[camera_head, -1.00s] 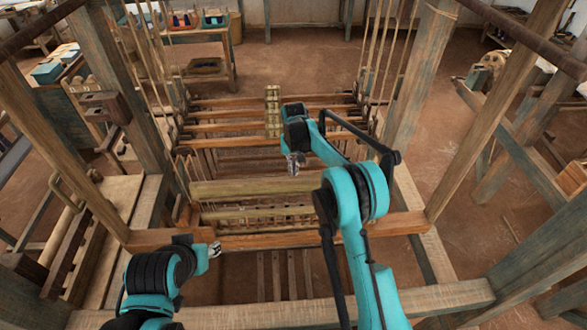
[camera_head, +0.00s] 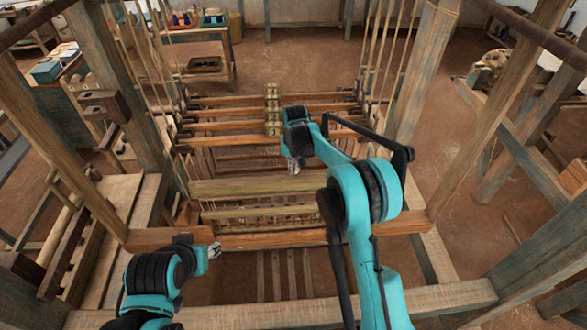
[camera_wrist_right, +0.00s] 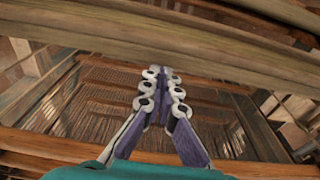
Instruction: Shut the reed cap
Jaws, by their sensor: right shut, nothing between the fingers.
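The reed cap looks to be the long pale wooden bar (camera_head: 250,188) lying across the middle of the loom in the head view. A thick wooden bar (camera_wrist_right: 120,32) crosses the top of the right wrist view; I cannot tell for sure that it is the same one. My right gripper (camera_head: 294,167) is just beyond the cap's right half in the head view. In the right wrist view its fingers (camera_wrist_right: 161,76) are shut and empty, below the thick bar; contact is unclear. My left gripper (camera_head: 215,250) is low at the front beam, its fingers too small to read.
An orange-brown front beam (camera_head: 270,240) runs below the cap. Several shaft bars (camera_head: 230,126) and hanging cords (camera_head: 385,60) lie behind. Thick posts (camera_head: 425,70) stand on both sides. A bench (camera_head: 120,215) fills the left.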

